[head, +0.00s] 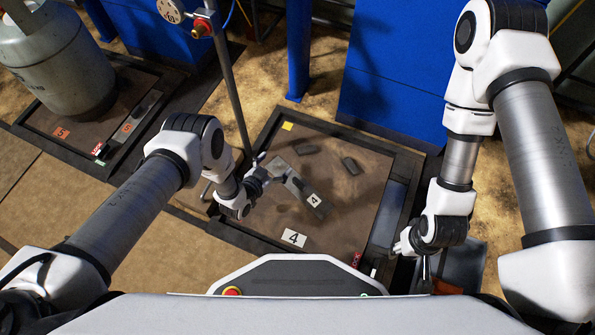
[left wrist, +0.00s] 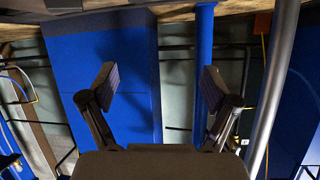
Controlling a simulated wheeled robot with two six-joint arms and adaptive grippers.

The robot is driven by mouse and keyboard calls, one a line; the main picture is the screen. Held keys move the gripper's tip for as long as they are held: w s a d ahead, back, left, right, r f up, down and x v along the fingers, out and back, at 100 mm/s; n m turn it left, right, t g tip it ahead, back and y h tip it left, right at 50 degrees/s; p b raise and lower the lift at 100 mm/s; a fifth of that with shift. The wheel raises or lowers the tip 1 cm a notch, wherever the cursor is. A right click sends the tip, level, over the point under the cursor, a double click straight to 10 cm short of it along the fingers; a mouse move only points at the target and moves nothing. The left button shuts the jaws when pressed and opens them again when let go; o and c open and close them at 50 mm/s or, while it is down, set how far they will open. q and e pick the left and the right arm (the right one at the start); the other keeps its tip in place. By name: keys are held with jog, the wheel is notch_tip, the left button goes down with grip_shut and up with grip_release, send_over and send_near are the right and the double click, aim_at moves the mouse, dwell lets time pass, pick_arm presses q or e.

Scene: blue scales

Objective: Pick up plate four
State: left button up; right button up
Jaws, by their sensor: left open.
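Plate four (head: 314,200) is a dark grey piece with a white "4" label. It lies on the brown top of the scale marked 4 (head: 293,238) in the head view. My left gripper (head: 276,171) is over this scale, up and left of the plate's label, and partly overlaps the plate's far end in the picture. I cannot tell whether they touch. In the left wrist view its two fingers (left wrist: 158,88) are spread wide with nothing between them. My right gripper (head: 412,246) is at the scale's right edge; its jaws are too small to read.
A thin grey post (head: 231,92) rises behind my left wrist. Blue cabinets (head: 388,85) stand behind. At the left, scale 5 (head: 62,133) bears a grey gas cylinder (head: 58,65).

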pick_arm(q)
jog(key=g, duration=0.1)
send_near(298, 183)
jog(key=shift+w+d+p, duration=0.1)
jog(key=shift+w+p, duration=0.3)
jog(key=shift+w, duration=0.15)
jog(key=b+x, duration=0.2)
jog(key=x, duration=0.1)
jog(key=b+x, duration=0.2)
jog(key=x, duration=0.2)
jog(key=shift+s+d+f+b, duration=0.1)
jog(key=shift+s+f+b, duration=0.05)
jog(key=shift+f+b, duration=0.25)
jog(key=shift+d, duration=0.15)
jog(key=shift+r, duration=0.15)
jog(key=c, duration=1.4)
